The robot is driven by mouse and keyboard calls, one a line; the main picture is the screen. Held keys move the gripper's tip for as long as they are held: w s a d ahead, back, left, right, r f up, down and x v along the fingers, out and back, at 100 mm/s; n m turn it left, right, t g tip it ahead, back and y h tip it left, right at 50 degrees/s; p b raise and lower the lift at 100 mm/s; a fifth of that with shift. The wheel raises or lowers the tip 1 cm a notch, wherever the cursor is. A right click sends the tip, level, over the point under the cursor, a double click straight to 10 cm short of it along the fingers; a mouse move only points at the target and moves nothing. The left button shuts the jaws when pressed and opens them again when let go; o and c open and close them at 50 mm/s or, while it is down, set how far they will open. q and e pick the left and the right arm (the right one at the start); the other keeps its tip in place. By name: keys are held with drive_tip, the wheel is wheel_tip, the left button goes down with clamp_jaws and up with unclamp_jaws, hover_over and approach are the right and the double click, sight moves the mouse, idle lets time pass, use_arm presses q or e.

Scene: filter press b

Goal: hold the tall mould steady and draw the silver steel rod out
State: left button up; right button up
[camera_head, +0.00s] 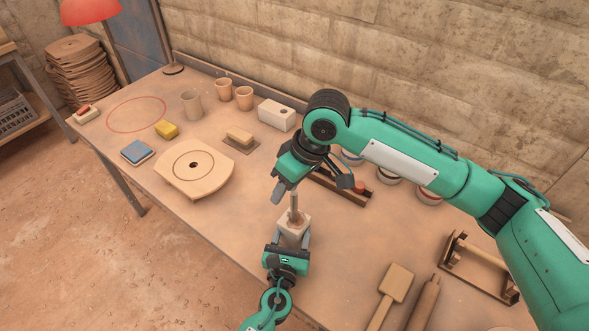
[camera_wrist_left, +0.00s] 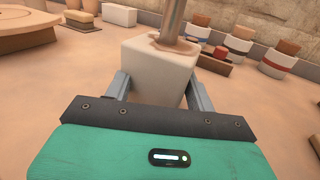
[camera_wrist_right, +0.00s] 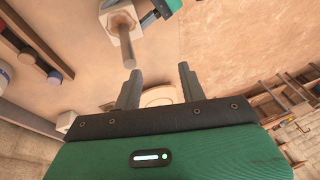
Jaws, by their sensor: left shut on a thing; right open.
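The tall mould (camera_head: 293,232) is a pale upright block near the table's front edge. The steel rod (camera_head: 294,203) stands out of its top; in the left wrist view the rod (camera_wrist_left: 174,20) looks grey and rises from a hollow in the block. My left gripper (camera_wrist_left: 157,80) is shut on the mould, one finger on each side. My right gripper (camera_wrist_right: 158,72) is open and empty, above and beside the rod. In the right wrist view the rod (camera_wrist_right: 126,42) lies left of the fingers, not between them. The rod's lower end is hidden inside the mould.
A round board (camera_head: 215,181), a yellow sponge (camera_head: 166,129) and a white block (camera_head: 277,114) lie to the left and back. A wooden rack (camera_head: 345,192) is close behind the mould. A paddle (camera_head: 396,282) and a wooden stand (camera_head: 480,268) are at the right.

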sight(295, 205)
drive_tip(key=shift+w+d+r+m+h, duration=0.4)
drive_tip(key=shift+w+r+m+h, duration=0.2)
drive_tip(key=shift+h, duration=0.45)
drive_tip(key=shift+w+d+r+m+h, duration=0.35)
drive_tip(key=shift+w+r+m+h, duration=0.2)
drive_tip(key=shift+h, duration=0.5)
wheel_tip(295, 205, down, 12)
drive_tip(key=shift+f, duration=0.1)
drive_tip(key=shift+r, duration=0.2)
clamp_jaws()
